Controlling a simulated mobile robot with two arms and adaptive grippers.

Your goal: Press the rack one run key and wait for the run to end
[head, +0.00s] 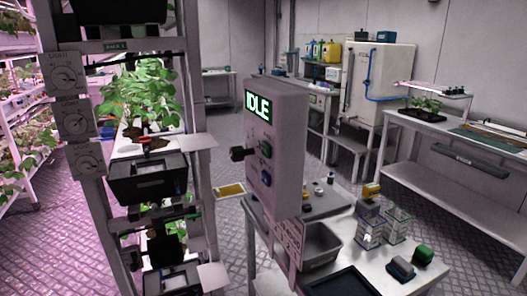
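A grey control box (280,150) stands in the middle of the head view, beside the plant rack. Its lit display (257,105) reads IDLE. On its front face are a green key (266,149) and a blue key (265,177) below it. A black knob-like part (238,153) sticks out at the left of the face. The small lettering by the keys is too small to read. The plant rack (197,95) carries a label on its upper bar that is hard to read. Neither of my grippers is in view.
Three dials marked LIGHT (65,79) line the rack's left post. Right of the box, a low table (375,262) holds a grey bin (318,247), clear containers (369,229) and small blocks. Benches and a large cabinet (380,85) stand behind. Open floor (225,125) lies between.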

